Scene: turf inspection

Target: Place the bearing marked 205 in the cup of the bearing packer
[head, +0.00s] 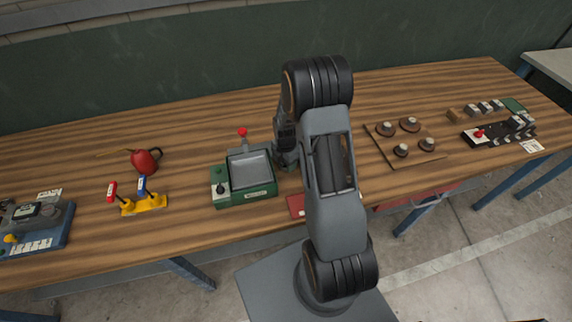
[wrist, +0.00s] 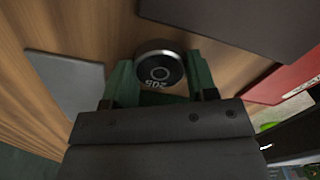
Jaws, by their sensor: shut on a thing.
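A round dark bearing (wrist: 158,62) with a lighter ring at its centre shows in the wrist view. Its face carries a mark that seems to read 205, upside down in the picture. My gripper (wrist: 161,78) is shut on this bearing, with one green finger on each side. In the head view my gripper (head: 286,155) is at the bench middle, just right of a green machine, its fingertips and the bearing largely hidden. I cannot pick out the bearing packer's cup for sure; my arm covers part of the bench.
The green machine (head: 264,192) has a grey basin and a red-topped post. A wooden board (head: 388,152) with several dark round pieces lies right of my arm. A red flat thing (head: 296,206) lies near the front edge. A red can (head: 146,162) and yellow stand (head: 150,203) are left.

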